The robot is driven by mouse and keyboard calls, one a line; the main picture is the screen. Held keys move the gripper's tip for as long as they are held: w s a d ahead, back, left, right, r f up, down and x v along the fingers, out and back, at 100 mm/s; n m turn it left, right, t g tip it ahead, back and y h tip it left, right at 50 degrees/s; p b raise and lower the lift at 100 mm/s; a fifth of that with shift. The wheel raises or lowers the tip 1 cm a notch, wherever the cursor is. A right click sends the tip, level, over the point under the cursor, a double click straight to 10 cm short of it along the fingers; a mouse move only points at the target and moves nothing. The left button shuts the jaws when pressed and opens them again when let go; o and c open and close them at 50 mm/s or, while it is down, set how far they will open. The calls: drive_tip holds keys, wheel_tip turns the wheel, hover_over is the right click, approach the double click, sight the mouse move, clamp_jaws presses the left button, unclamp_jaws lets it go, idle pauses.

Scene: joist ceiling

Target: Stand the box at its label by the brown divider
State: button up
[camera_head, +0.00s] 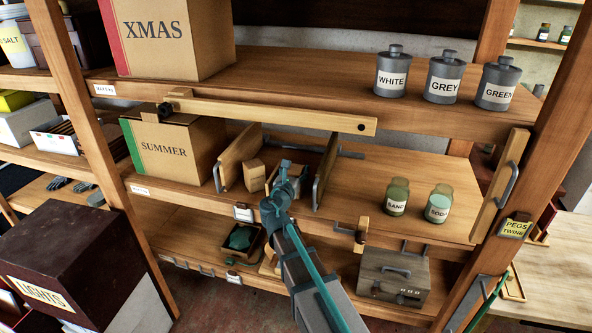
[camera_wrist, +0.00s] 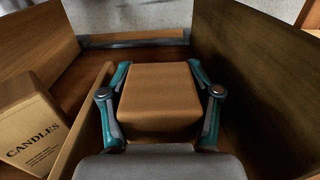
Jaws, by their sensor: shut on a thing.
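My gripper (camera_head: 287,180) reaches into the middle shelf, between two upright dividers. In the wrist view my gripper (camera_wrist: 159,82) is shut on a plain tan box (camera_wrist: 158,105), with a finger on each side. The box's underside is hidden, so I cannot tell whether it touches the shelf. The brown divider (camera_wrist: 247,80) stands to the right of the box, with a gap between them; it also shows in the head view (camera_head: 327,172). A white label (camera_head: 243,213) hangs on the shelf's front edge, left of my gripper. Its writing is too small to read.
A CANDLES box (camera_wrist: 32,125) stands to the left behind a low wooden strip (camera_wrist: 82,122). A lighter divider (camera_head: 238,158) is further left, beside the SUMMER box (camera_head: 170,150). A wooden bar (camera_head: 275,112) crosses above. Two jars (camera_head: 397,197) stand at right.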

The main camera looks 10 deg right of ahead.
drive_tip(key=shift+f, duration=0.15)
drive_tip(key=o, duration=1.5)
drive_tip(key=shift+r, duration=0.2)
drive_tip(key=b+v, duration=0.2)
drive_tip(key=v, duration=0.9)
drive_tip(key=shift+s+f, duration=0.1)
drive_tip(key=shift+s, duration=0.15)
drive_tip(key=shift+s+a, duration=0.25)
